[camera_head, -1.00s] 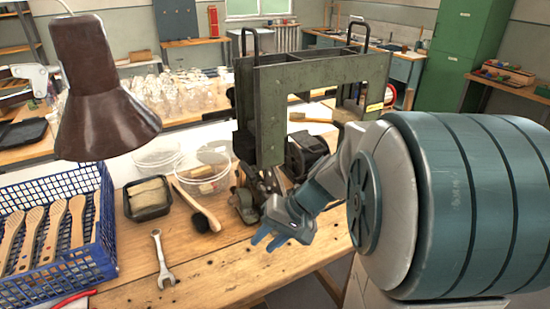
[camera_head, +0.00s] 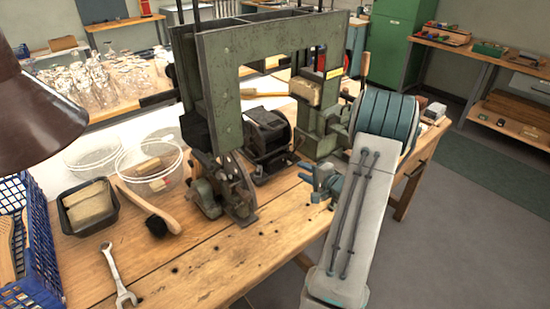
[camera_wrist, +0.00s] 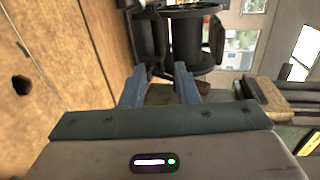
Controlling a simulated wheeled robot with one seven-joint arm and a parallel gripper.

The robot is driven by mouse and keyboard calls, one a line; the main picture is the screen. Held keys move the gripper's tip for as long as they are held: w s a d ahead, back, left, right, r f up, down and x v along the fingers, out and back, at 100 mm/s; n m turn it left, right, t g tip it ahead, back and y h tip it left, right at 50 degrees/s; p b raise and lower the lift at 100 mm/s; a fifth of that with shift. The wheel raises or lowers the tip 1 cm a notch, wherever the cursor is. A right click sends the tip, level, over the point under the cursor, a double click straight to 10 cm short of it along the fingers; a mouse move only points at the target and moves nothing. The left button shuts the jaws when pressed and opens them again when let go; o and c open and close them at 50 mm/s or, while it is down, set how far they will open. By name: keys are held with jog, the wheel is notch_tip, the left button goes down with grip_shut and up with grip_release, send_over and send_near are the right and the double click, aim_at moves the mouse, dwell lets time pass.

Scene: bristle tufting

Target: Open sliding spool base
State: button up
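The spool unit (camera_head: 268,140), a dark drum on a black base, sits on the wooden bench under the green press frame (camera_head: 225,95). The far side of the spool base is hidden.
A grey metal mechanism (camera_head: 222,190) stands left of the spool. A wrench (camera_head: 117,272), a brush (camera_head: 155,212), clear bowls (camera_head: 150,160) and a black tray (camera_head: 88,205) lie further left. A wooden block (camera_head: 307,92) sits on the press's right side.

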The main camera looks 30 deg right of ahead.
aim_at(279, 158)
jog(key=p+x, duration=0.2)
jog(key=x, duration=1.1)
jog(key=shift+w, duration=0.2)
jog(key=shift+s, duration=0.1)
grip_shut()
